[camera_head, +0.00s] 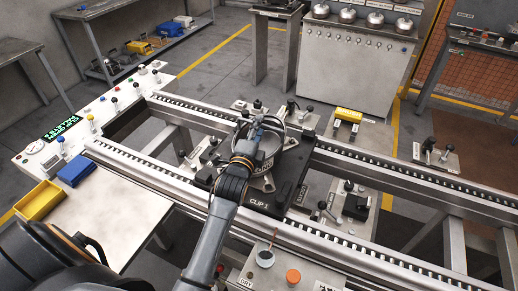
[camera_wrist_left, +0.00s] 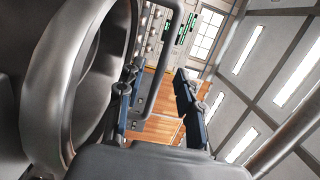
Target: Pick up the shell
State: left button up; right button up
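The shell, a round grey metal ring-like part (camera_head: 291,139), sits on the dark fixture marked CLIP 1 (camera_head: 262,204) in the middle of the rails. In the left wrist view the curved metal wall of what looks like the shell (camera_wrist_left: 50,75) fills the left side, very close. My left gripper (camera_head: 258,118) is over the shell in the head view, and my wrist hides part of it. In the left wrist view its two dark blue fingers (camera_wrist_left: 157,103) stand apart. A bent metal bar (camera_wrist_left: 168,60) shows between them; contact cannot be told. My right gripper is not in view.
Two toothed rails (camera_head: 420,184) run across the scene. A white control panel (camera_head: 105,112) lies at left, with yellow (camera_head: 40,200) and blue (camera_head: 77,170) bins near its front end. A grey cabinet (camera_head: 350,75) stands behind. Small clamps and parts surround the fixture.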

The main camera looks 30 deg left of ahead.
pick_arm(q)
jog(key=x, duration=0.2)
jog(key=shift+w, duration=0.25)
grip_shut()
jog(key=shift+r, duration=0.35)
